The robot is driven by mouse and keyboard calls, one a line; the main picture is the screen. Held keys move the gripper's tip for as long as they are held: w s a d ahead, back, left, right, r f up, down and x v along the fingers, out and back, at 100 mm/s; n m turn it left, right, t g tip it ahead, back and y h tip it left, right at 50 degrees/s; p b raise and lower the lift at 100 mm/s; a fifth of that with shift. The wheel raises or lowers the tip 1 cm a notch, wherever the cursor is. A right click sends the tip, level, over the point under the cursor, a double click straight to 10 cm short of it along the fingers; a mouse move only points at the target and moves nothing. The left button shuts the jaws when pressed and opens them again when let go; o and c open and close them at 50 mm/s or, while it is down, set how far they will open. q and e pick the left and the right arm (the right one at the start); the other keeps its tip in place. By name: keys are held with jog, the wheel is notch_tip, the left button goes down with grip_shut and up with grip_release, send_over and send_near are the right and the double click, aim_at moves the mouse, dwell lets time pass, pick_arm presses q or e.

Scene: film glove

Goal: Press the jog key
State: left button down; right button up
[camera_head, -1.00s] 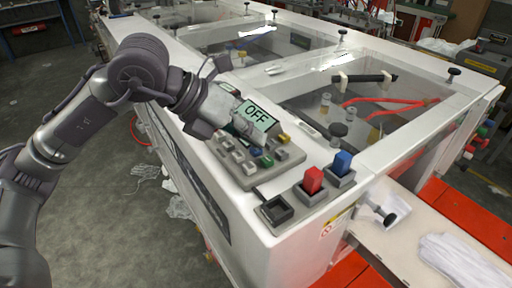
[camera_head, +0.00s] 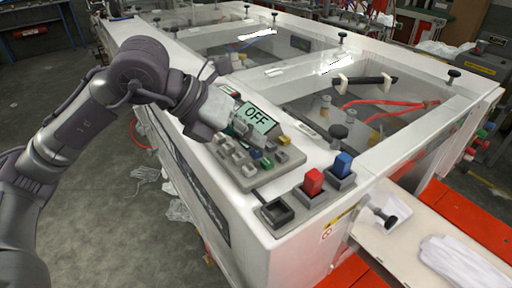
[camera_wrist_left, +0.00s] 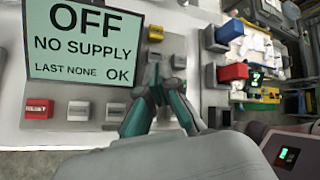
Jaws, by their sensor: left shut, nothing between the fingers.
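A grey key panel (camera_head: 284,160) lies on the machine's white top, with several grey, yellow, green and blue keys. Which one is the jog key I cannot read. A tilted pale green display (camera_head: 257,116) reads OFF behind the keys; in the left wrist view the display (camera_wrist_left: 85,44) reads OFF, NO SUPPLY, LAST NONE, OK. My left gripper (camera_wrist_left: 164,82) is shut and empty, its teal fingertips over the panel and covering part of it. A red RESET key (camera_wrist_left: 38,108) and pale keys show left of the fingers, a yellow key (camera_wrist_left: 155,33) beyond them. My right gripper is not in view.
Right of the panel stand a red switch (camera_head: 313,181), a blue switch (camera_head: 343,164) and an empty dark socket (camera_head: 277,211). Clear covers (camera_head: 330,110) with a black handle (camera_head: 366,79) lie behind. White gloves (camera_head: 462,262) lie on a tray at right.

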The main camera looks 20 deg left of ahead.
aim_at(252, 151)
pick_arm(q)
jog(key=shift+r+p, duration=0.3)
jog(key=shift+r, duration=0.35)
jog(key=shift+r, duration=0.1)
notch_tip(252, 151, up, 5)
jog(key=p, duration=0.3)
jog(key=shift+p, duration=0.3)
dwell(0.4)
